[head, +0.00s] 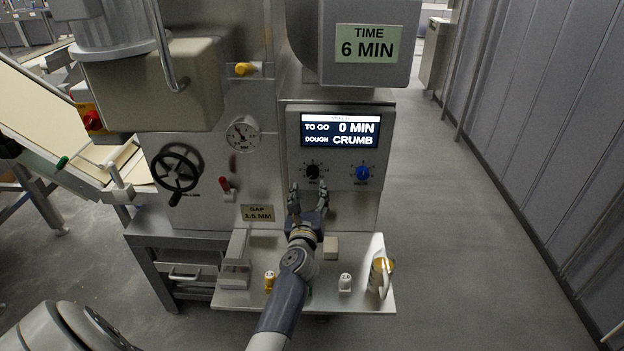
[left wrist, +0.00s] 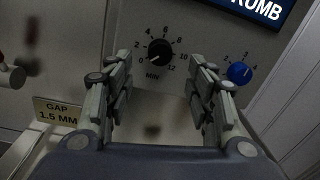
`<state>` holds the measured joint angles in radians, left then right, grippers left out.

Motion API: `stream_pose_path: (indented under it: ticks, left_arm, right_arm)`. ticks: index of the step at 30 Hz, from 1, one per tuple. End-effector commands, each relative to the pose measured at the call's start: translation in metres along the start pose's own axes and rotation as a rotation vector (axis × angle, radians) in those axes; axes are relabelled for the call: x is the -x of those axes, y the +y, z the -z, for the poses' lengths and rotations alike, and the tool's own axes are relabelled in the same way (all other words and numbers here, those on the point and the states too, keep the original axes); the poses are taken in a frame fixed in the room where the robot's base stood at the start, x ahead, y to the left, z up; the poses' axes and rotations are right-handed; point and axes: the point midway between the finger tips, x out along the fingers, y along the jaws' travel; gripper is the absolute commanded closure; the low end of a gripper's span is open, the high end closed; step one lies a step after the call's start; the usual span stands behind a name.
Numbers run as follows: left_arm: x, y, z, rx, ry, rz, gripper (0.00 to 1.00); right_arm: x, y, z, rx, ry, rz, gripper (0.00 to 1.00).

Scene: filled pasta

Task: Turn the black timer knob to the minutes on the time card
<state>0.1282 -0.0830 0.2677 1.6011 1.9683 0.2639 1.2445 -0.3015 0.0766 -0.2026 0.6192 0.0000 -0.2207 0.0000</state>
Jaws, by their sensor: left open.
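The black timer knob (head: 312,171) sits on the machine's control panel, below the display (head: 340,130), which reads "TO GO 0 MIN, DOUGH CRUMB". In the left wrist view the black knob (left wrist: 159,50) is ringed by a scale from 0 to 12 marked MIN. Its white pointer is toward the 0 end. The time card (head: 366,43) above reads "TIME 6 MIN". My left gripper (head: 308,188) is open and empty just below the knob. In the left wrist view its fingers (left wrist: 160,75) stand apart on either side below the knob, not touching it. My right gripper is not in view.
A blue knob (head: 363,173) with its own scale is right of the black knob. A gap card (head: 258,213) reads 1.5 MM. A black handwheel (head: 176,168) and red lever (head: 225,184) are to the left. A metal shelf (head: 325,295) below holds small items. The floor at right is clear.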

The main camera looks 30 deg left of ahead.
Motion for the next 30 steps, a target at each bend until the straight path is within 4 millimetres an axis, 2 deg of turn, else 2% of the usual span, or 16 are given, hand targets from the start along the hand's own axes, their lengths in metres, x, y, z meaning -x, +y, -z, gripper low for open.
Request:
stream_pose_path:
  ticks: [1,6,12,17,25,30]
  left_arm:
    - [-0.011,0.000,0.000,-0.001,-0.001,0.000,0.50]
    - [-0.041,0.000,0.001,-0.002,-0.001,0.001,0.50]
    - [-0.064,0.000,0.002,-0.004,0.000,0.001,0.50]
    - [-0.072,0.000,0.001,-0.004,0.000,0.001,0.50]
    - [-0.072,0.000,0.001,-0.004,0.001,0.001,0.50]
    - [-0.072,0.000,0.001,-0.004,0.001,0.001,0.88]
  right_arm:
    - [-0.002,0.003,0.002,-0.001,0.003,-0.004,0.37]
    - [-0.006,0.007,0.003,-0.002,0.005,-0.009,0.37]
    - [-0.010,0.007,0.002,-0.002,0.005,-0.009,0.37]
    - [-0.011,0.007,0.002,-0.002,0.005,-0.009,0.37]
    - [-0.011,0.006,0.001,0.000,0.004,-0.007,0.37]
    - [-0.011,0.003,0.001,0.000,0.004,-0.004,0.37]
